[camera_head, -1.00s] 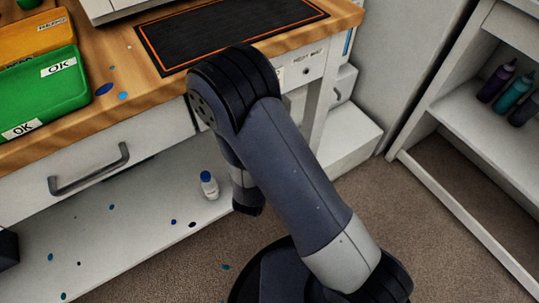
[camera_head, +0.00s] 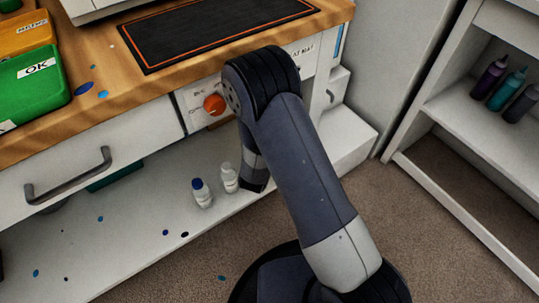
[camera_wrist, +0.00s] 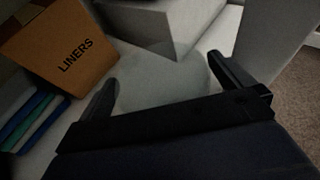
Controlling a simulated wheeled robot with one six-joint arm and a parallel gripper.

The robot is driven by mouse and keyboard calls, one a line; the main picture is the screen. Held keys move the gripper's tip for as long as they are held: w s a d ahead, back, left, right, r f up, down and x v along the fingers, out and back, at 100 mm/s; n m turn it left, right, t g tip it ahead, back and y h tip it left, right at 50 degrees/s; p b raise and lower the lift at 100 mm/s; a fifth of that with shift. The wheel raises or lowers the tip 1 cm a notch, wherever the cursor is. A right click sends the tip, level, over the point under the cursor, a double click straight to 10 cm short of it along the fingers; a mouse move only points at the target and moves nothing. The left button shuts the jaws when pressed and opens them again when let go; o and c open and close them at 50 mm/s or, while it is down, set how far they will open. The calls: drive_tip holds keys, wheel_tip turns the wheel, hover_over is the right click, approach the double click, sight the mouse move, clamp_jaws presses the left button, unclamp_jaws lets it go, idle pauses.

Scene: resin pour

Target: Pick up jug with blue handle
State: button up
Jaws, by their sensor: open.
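I cannot make out a jug with a blue handle for certain in either view. In the wrist view my gripper (camera_wrist: 162,72) is open, its two dark fingers spread apart. A pale, rounded, blurry shape (camera_wrist: 160,92) shows between and beyond the fingers; it could be a translucent vessel, but no blue handle shows on it. In the head view my arm reaches down beside the bench, and my gripper is hidden there.
An orange LINERS box (camera_wrist: 75,52) stands left of the fingers, near blue, green and white items (camera_wrist: 38,112). A pale box (camera_wrist: 165,25) is beyond. Two small bottles, blue-capped (camera_head: 202,193) and white (camera_head: 229,178), stand on the low shelf. An orange knob (camera_head: 214,104) is on the bench front.

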drive_tip(key=c, duration=1.1)
drive_tip(key=shift+r, duration=0.1)
